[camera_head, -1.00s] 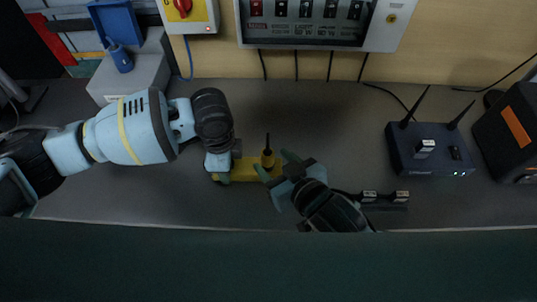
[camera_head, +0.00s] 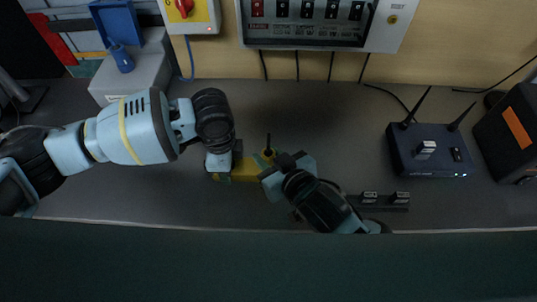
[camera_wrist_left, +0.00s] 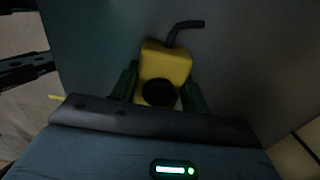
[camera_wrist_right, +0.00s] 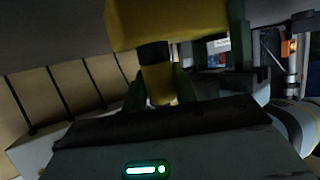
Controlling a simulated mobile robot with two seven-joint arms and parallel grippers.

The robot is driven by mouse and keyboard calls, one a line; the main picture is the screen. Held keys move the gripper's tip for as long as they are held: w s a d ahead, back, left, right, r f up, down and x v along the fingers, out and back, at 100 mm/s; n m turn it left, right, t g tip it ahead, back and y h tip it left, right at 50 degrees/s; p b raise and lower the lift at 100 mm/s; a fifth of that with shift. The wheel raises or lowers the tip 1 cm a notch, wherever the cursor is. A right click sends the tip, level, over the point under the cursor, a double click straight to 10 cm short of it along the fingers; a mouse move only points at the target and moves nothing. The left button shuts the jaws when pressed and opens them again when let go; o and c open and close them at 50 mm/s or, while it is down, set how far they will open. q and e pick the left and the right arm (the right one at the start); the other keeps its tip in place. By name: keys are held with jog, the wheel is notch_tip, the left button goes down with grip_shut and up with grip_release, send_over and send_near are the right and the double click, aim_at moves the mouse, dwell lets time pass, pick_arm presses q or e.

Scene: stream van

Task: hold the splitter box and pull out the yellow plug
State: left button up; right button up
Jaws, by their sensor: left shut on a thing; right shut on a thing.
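The yellow splitter box (camera_head: 243,170) lies on the grey bench. My left gripper (camera_head: 218,173) is shut on its left end; the left wrist view shows the yellow box (camera_wrist_left: 166,62) between the green fingers (camera_wrist_left: 160,90). My right gripper (camera_head: 270,166) is at the box's right end. In the right wrist view, its fingers (camera_wrist_right: 160,92) are shut around the yellow plug (camera_wrist_right: 159,88). The plug's dark collar (camera_wrist_right: 153,53) meets the yellow box (camera_wrist_right: 165,24), with no gap visible. In the head view, the right gripper mostly hides the plug.
A dark router (camera_head: 428,152) with two antennas stands at the right. Black plugs on a dark strip (camera_head: 385,199) lie right of my right gripper. A breaker panel (camera_head: 318,22) is on the back wall.

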aim_at(268, 149)
jog(key=o, duration=0.3)
jog(key=c, duration=0.5)
jog(key=shift+o, duration=0.2)
jog(key=shift+r, duration=1.45)
jog(key=shift+r, duration=1.5)
pick_arm(q)
jog(key=o, duration=1.3)
jog(key=shift+c, duration=0.2)
jog(key=shift+r, duration=0.1)
notch_tip(268, 149, up, 12)
